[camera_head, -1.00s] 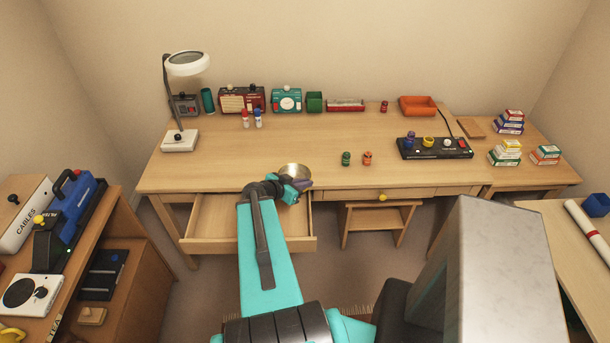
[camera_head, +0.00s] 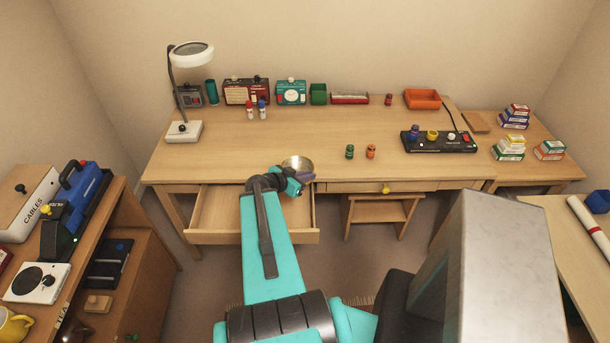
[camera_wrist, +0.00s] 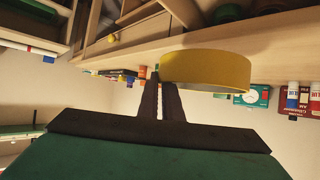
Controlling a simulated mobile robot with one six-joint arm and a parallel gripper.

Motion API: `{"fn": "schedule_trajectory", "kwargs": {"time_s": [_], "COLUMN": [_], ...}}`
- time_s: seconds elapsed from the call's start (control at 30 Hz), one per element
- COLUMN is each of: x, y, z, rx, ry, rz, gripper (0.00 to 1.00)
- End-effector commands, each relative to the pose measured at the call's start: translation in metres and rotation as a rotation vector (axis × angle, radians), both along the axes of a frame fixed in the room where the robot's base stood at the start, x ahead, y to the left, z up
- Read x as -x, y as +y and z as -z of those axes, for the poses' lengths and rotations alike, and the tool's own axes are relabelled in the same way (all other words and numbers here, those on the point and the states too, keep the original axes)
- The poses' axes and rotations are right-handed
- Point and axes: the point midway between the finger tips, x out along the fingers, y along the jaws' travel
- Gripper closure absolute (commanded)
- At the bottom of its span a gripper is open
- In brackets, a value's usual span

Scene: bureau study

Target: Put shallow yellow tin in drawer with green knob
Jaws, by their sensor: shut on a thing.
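My gripper (camera_wrist: 160,90) is shut on the rim of the shallow yellow tin (camera_wrist: 205,68). In the head view the tin (camera_head: 297,163) shows above the desk's front edge, beside the open drawer's back right corner. The open drawer (camera_head: 222,212) is pulled out at the desk's left, and its visible inside looks empty. My arm crosses its right part and hides some of its front; no knob shows on it. A small green knob (camera_head: 132,337) shows low on the left cabinet, at the picture's bottom edge. The closed desk drawer at right has a yellow knob (camera_head: 385,188).
A lamp (camera_head: 183,131), radios (camera_head: 246,92) and small bottles (camera_head: 262,113) stand on the desk (camera_head: 320,137). Two small jars (camera_head: 371,151) stand near its front edge. A stool (camera_head: 380,215) is under the desk. The left cabinet (camera_head: 150,255) and the right table (camera_head: 560,235) flank the floor.

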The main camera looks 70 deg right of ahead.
Motion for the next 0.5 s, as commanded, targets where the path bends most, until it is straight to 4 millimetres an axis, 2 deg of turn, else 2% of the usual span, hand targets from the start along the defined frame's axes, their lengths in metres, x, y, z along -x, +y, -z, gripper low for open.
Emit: {"fn": "schedule_trajectory", "kwargs": {"time_s": [0.13, 0.27, 0.5], "x": [-0.016, -0.044, -0.123], "y": [0.001, 0.005, 0.023], "z": [-0.002, -0.006, -0.019], "rx": [0.000, 0.001, 0.002], "ry": [-0.001, -0.003, -0.002], "rz": [-0.028, -0.079, -0.234], "gripper": [1.00, 1.00, 1.00]}}
